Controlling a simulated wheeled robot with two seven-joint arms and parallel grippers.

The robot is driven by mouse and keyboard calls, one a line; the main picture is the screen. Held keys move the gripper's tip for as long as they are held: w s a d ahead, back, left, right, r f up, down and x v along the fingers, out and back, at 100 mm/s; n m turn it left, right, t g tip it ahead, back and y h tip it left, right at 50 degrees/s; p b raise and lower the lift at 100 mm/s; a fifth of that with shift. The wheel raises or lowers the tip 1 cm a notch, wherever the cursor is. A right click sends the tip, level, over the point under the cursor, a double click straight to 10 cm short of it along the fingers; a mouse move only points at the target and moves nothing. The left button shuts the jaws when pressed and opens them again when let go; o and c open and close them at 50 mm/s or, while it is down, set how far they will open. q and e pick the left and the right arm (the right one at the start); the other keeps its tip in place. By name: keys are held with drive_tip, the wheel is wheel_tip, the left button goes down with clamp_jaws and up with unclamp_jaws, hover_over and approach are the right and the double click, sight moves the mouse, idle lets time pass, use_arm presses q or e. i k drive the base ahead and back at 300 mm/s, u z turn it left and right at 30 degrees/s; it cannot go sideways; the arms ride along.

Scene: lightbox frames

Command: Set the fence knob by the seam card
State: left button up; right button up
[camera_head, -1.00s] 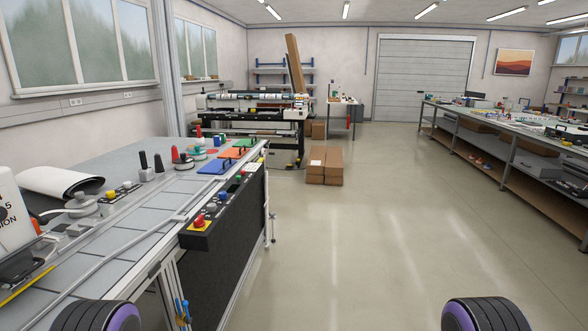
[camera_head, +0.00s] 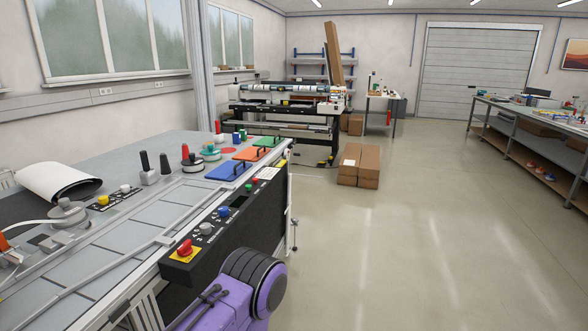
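I cannot tell which part is the fence knob, and no seam card can be made out. The worktable (camera_head: 105,245) on the left carries grey rails and several knobs. A grey round knob (camera_head: 68,212) sits near the left edge. A red-topped knob (camera_head: 191,166) and a teal-topped knob (camera_head: 209,151) stand farther back, beside a black upright handle (camera_head: 165,162). A purple and black part of my own arm rises at the bottom, in front of the table's side. Neither gripper is in view.
A control panel (camera_head: 222,228) with a red knob (camera_head: 185,247) and coloured buttons runs along the table's front edge. Blue (camera_head: 227,171) and orange (camera_head: 247,154) handled pads lie at the back. Cardboard boxes (camera_head: 359,166) stand on the floor; the floor (camera_head: 420,250) to the right is clear.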

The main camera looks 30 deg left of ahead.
sight(125, 189)
drive_tip(key=u, duration=0.15)
drive_tip(key=i, duration=0.85)
drive_tip(key=u, duration=0.45)
